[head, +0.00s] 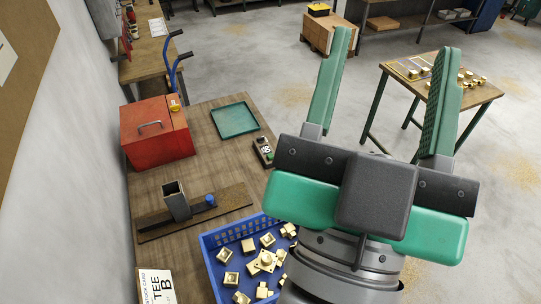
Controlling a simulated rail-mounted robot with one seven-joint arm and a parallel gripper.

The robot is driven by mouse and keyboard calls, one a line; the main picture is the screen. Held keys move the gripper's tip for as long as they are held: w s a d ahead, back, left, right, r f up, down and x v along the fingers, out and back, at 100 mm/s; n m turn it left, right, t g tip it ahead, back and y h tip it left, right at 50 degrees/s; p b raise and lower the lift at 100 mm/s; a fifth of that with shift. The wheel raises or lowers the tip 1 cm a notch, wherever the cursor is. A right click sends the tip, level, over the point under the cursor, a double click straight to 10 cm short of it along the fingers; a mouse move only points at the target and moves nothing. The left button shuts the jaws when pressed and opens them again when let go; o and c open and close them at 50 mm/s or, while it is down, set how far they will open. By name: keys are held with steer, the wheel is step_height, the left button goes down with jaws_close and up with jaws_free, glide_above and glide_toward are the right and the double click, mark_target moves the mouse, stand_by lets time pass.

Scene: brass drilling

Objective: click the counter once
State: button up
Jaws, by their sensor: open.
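The counter (264,152) is a small dark device with a white number display and a green part at its near end. It lies on the wooden bench (206,121), between the green tray and my gripper. Its digits are too small to read surely. My gripper (396,45) is open, with two long green fingers wide apart and nothing between them. In the picture it is to the right of the counter, raised and apart from it. No part of the gripper covers the counter.
A red box (157,143), a green tray (234,133) and a dark fixture with a square post (176,200) stand on the bench. A blue crate (212,264) of brass parts is in front. A small table (480,94) with brass parts stands right, beyond open floor.

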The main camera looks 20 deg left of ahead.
jaws_close()
steer(key=shift+w, duration=0.1)
stand_by(1.6)
